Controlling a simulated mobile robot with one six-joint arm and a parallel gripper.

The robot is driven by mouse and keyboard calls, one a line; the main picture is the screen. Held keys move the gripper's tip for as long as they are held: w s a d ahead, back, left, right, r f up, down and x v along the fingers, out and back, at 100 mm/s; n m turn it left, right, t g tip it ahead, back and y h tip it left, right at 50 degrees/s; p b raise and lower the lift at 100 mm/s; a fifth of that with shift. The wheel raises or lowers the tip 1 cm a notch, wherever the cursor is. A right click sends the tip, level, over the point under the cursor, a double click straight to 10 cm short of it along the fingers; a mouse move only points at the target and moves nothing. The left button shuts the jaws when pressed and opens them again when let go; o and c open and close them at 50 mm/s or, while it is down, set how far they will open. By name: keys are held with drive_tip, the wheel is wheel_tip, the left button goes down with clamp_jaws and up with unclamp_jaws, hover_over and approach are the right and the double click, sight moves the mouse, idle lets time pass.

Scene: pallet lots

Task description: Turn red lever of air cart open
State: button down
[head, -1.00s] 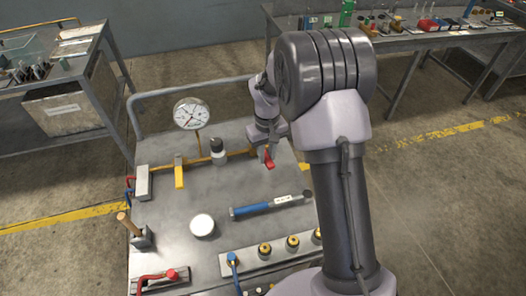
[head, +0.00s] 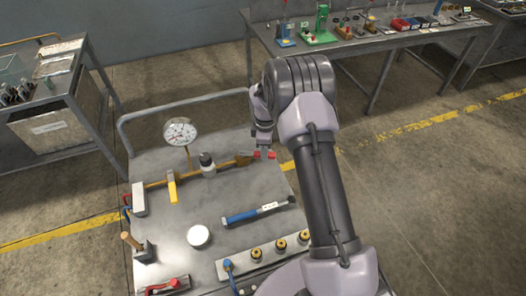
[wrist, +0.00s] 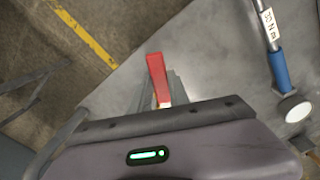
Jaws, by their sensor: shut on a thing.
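The red lever (head: 271,155) is at the right end of the brass pipe (head: 228,162) on the air cart (head: 190,168). My gripper (head: 264,150) is shut on the red lever from above, and its fingers hide part of it. The lever lies about crosswise in the head view, roughly in line with the pipe. In the wrist view the red lever (wrist: 157,72) sticks out past my fingers; the valve body under it is hidden.
On the cart are a pressure gauge (head: 180,132), a yellow lever (head: 172,188), a blue-handled torque wrench (head: 255,213), a white disc (head: 199,236) and a mallet (head: 131,242). A row of brass fittings (head: 280,245) lies in front. Benches stand behind, with clear floor at right.

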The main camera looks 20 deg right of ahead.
drive_tip(key=w+n, duration=0.1)
drive_tip(key=w+n+p, duration=0.1)
drive_tip(key=shift+d+r+n, duration=0.1)
drive_tip(key=shift+d+n, duration=0.2)
drive_tip(key=shift+w+d+n+p, duration=0.1)
drive_tip(key=shift+w+n+p, duration=0.25)
drive_tip(key=shift+w+n, duration=0.75)
drive_tip(key=shift+s+n, duration=0.15)
drive_tip(key=shift+n, duration=0.15)
drive_tip(key=c, duration=1.2)
unclamp_jaws()
drive_tip(key=shift+c, duration=0.2)
wheel_tip(320, 180, up, 17)
drive_tip(key=p, duration=0.4)
drive_tip(key=shift+r, duration=0.15)
